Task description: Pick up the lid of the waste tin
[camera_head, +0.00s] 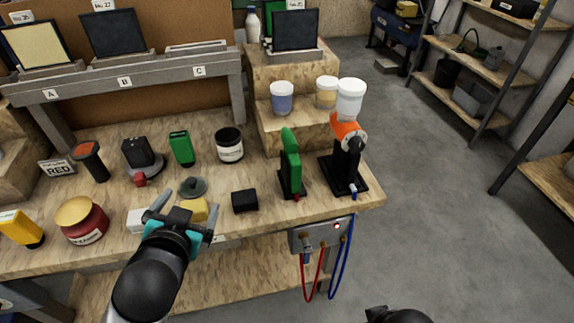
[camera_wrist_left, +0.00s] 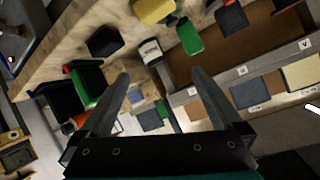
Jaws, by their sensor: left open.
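A red tin (camera_head: 85,228) with a tan-gold lid (camera_head: 73,210) stands at the left of the bench; its label is too small to read. A dark round lid with a knob (camera_head: 193,187) lies on the bench just beyond my left gripper. I cannot tell for sure which belongs to the waste tin. My left gripper (camera_head: 184,214) is open and empty, its fingers spread above the front of the bench, to the right of the red tin. It also shows open in the left wrist view (camera_wrist_left: 158,76). My right gripper's fingers are not visible.
A yellow block (camera_head: 200,210) and a black box (camera_head: 245,201) lie near my left gripper. Open grey floor (camera_head: 430,220) lies right.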

